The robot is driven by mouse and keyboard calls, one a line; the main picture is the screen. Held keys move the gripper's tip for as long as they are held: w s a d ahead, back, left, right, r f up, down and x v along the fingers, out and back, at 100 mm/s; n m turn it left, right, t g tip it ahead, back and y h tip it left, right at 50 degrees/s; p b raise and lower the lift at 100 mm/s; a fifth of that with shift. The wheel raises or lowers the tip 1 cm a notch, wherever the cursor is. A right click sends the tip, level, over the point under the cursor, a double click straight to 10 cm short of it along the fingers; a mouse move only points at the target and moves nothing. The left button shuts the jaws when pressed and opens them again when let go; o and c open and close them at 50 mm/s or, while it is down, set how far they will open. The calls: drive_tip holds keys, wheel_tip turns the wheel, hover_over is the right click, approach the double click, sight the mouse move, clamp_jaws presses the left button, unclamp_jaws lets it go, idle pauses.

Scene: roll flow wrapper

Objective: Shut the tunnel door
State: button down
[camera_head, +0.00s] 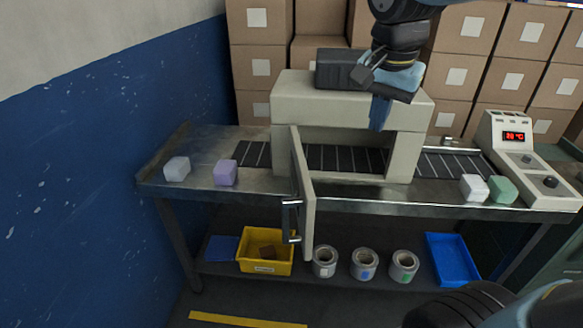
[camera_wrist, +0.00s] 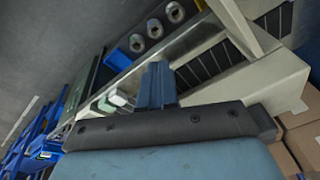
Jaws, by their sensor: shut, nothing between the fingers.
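The tunnel door (camera_head: 303,190) is a cream panel hinged at the left side of the tunnel opening. It stands open, swung out toward me past the bench's front edge. A metal handle (camera_head: 290,218) is on its face. The cream tunnel (camera_head: 345,101) stands over the conveyor (camera_head: 344,158), and its opening is uncovered. My gripper (camera_head: 378,114) hangs in front of the tunnel's upper right part, apart from the door. Its blue fingers are together and empty. In the wrist view the fingers (camera_wrist: 156,84) point toward the bench, and I cannot make out the door there.
A white and a purple block (camera_head: 225,173) sit on the bench at left. A white and a green block (camera_head: 502,189) sit at right, beside a control box (camera_head: 517,147). Below are a yellow bin (camera_head: 265,266), several rolls (camera_head: 364,264) and a blue tray (camera_head: 453,260). Cartons (camera_head: 470,75) stand behind.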

drive_tip(key=w+a+f+m+g+h, duration=0.1)
drive_tip(key=a+f+m, duration=0.15)
drive_tip(key=a, duration=0.55)
drive_tip(key=w+a+f+m+h, duration=0.15)
drive_tip(key=a+m, duration=0.25)
drive_tip(key=a, duration=0.4)
drive_tip(key=a+f+m+g+h, duration=0.1)
drive_tip(key=a+m+h, duration=0.1)
drive_tip(key=a+m, duration=0.35)
drive_tip(key=d+f+n, duration=0.2)
drive_tip(key=d+f, duration=0.3)
drive_tip(key=f, duration=0.4)
drive_tip(key=shift+w+d+f, duration=0.2)
drive_tip(key=shift+w+d, duration=0.2)
drive_tip(key=shift+w, duration=0.05)
